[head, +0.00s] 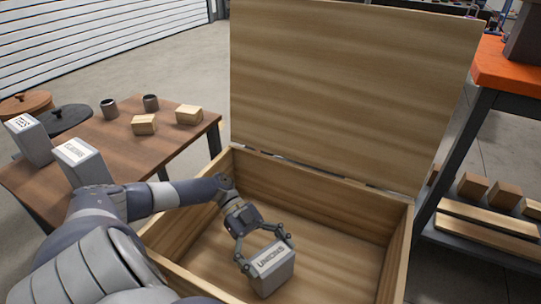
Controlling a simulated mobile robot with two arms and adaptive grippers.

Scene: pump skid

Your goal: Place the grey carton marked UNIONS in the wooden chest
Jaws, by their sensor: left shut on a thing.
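The grey carton marked UNIONS (271,272) is inside the wooden chest (403,240), near the middle of its open box. My left gripper (264,252) is shut on the carton, with one finger at each side of it. I cannot tell whether the carton touches the chest floor. The chest lid (350,90) stands open at the back. The chest's front wall is mostly hidden by my left arm or outside the picture. My right gripper is not in view.
An orange-topped shelf (508,68) with wooden pieces stands at the right. Chest floor around the carton is clear.

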